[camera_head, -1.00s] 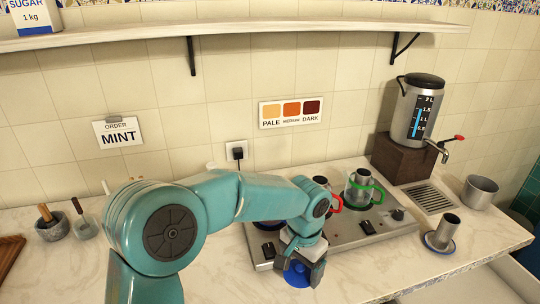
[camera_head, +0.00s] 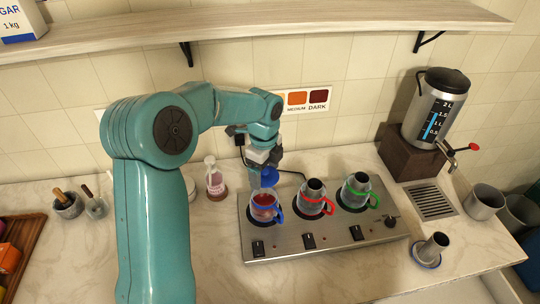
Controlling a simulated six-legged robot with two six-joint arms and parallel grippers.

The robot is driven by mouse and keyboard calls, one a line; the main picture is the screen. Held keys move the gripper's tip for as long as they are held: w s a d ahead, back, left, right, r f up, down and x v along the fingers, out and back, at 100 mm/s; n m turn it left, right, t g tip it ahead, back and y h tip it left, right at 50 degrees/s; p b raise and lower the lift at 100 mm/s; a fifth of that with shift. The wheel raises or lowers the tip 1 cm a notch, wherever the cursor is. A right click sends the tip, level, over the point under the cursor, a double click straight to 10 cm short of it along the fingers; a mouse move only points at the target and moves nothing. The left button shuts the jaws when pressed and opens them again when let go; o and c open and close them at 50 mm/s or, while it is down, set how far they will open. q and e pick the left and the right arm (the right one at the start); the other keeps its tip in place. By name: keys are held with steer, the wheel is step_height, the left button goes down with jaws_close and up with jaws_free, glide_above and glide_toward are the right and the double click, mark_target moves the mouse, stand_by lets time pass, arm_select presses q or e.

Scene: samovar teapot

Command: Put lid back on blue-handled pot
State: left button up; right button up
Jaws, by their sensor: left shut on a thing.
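The blue-handled pot (camera_head: 263,208) is a glass pot with reddish liquid, standing on the left burner of the hotplate. Its blue handle is on its right side. My left gripper (camera_head: 266,168) is shut on a blue lid (camera_head: 269,178). It holds the lid just above the pot's open mouth. The lid looks tilted, and I see a small gap or near contact with the rim; I cannot tell which. My right gripper is not in view.
A red-handled pot (camera_head: 315,200) and a green-handled pot (camera_head: 358,193) stand on the other burners of the hotplate (camera_head: 330,242). A small bottle (camera_head: 214,180) is behind left. The front counter is clear.

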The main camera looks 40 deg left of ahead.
arm_select(q)
steer(key=shift+a, duration=0.25)
steer(key=shift+s+f, duration=0.1)
steer(key=shift+s, duration=0.05)
steer(key=shift+s+d+f+b, duration=0.1)
steer(key=shift+d+f+b, duration=0.1)
steer(key=shift+f+b, duration=0.4)
step_height(320, 180, down, 3)
steer(key=shift+a+r+b, duration=0.15)
steer(key=shift+b, duration=1)
steer(key=shift+f+b, duration=0.7)
steer(key=shift+f, duration=0.4)
